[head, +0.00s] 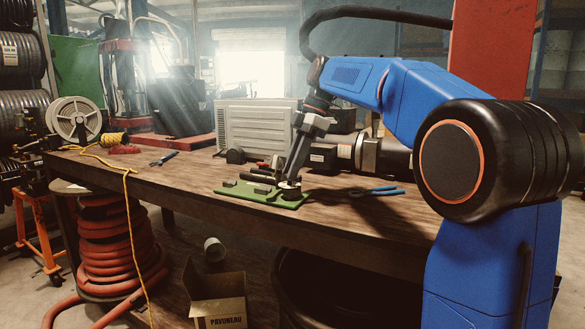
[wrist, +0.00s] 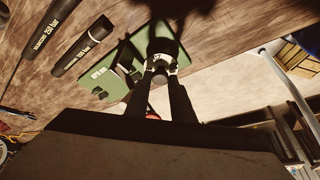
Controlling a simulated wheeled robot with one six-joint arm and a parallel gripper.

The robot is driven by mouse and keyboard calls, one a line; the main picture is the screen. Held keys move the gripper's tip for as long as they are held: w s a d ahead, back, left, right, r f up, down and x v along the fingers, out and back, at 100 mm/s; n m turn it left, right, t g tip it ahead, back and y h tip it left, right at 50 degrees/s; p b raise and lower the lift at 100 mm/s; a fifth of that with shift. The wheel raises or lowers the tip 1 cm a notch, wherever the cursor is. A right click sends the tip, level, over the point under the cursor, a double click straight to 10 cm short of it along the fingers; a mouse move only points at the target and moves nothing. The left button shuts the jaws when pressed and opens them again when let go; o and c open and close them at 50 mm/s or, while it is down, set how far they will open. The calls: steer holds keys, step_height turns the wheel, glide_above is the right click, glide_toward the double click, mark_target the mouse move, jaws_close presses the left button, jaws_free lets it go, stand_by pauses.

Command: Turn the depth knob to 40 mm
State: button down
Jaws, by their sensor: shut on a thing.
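The green crimper base plate (head: 248,196) lies on the workbench, and it also shows in the wrist view (wrist: 104,76). At its right end is the depth knob with a pale dial (head: 290,184). In the wrist view the dial (wrist: 161,62) sits between my two dark fingers, with small dark figures on it that are too small to read surely. My gripper (head: 292,174) points down at the knob and is shut on it; its fingertips (wrist: 160,76) lie on either side. The fingers hide part of the knob.
Black cylinders marked in bar (wrist: 83,44) lie left of the plate in the wrist view. Blue-handled pliers (head: 377,191) lie right of it in the head view. A beige ribbed unit (head: 255,128) stands behind. The bench's front edge is close to the plate.

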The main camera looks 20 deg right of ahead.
steer(key=shift+w+n+g+h, duration=0.15)
steer(key=shift+n+g, duration=0.25)
steer(key=shift+n, duration=0.6)
steer(key=shift+n+g+h, duration=0.15)
steer(key=shift+n+g, duration=0.25)
steer(key=shift+n, duration=0.6)
steer(key=c, duration=1.5)
jaws_free()
steer(key=shift+c, duration=0.2)
steer(key=shift+r, duration=0.1)
steer(key=shift+w+d+r, duration=0.1)
steer(key=shift+d+r, duration=0.05)
steer(key=shift+r, duration=0.1)
steer(key=w+d, duration=0.5)
steer(key=d, duration=0.6)
steer(key=shift+r, duration=0.2)
